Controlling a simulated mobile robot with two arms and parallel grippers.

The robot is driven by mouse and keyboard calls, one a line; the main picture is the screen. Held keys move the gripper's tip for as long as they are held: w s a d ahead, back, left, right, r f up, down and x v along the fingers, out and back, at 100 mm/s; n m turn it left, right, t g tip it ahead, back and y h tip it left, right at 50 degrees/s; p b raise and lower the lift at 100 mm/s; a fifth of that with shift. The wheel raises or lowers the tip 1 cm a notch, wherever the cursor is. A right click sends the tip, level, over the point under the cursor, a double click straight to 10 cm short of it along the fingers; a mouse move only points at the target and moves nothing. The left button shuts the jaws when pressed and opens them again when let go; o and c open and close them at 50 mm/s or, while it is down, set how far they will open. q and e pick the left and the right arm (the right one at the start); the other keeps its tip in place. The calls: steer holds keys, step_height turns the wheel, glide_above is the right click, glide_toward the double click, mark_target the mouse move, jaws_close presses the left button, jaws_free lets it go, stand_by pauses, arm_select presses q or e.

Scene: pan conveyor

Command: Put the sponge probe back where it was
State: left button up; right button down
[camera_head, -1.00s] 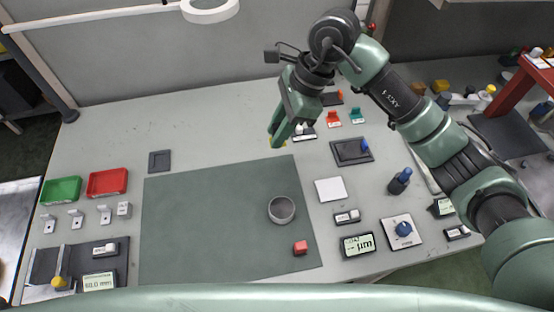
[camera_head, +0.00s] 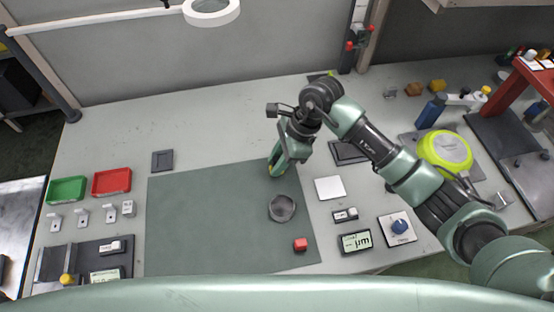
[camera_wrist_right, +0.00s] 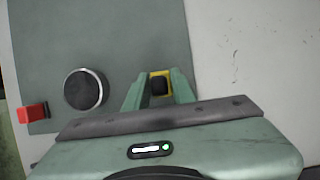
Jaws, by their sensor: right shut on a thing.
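My right gripper (camera_head: 277,160) is over the upper right part of the green mat (camera_head: 210,220), behind the grey round cup (camera_head: 282,208). It is shut on a small yellow-and-black piece, which I take to be the sponge probe; this piece shows between the fingers in the right wrist view (camera_wrist_right: 160,84). The fingers hide most of it in the head view. I cannot tell whether it touches the mat. My left gripper is not in view.
A red block (camera_head: 300,244) lies on the mat near the cup. A white square plate (camera_head: 328,188), a display (camera_head: 355,242) and a blue-knobbed box (camera_head: 399,227) stand right of the mat. Red (camera_head: 111,182) and green (camera_head: 67,190) trays are at the left. The mat's left part is clear.

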steer(key=shift+f, duration=0.2)
steer(key=c, duration=1.2)
jaws_free()
steer(key=shift+r, duration=0.1)
steer(key=shift+r, duration=0.2)
steer(key=shift+w+d+r, duration=0.1)
steer(key=shift+d+r, duration=0.05)
steer(key=shift+r, duration=0.15)
steer(key=shift+b+v, duration=1.15)
steer(key=shift+v, duration=4.45)
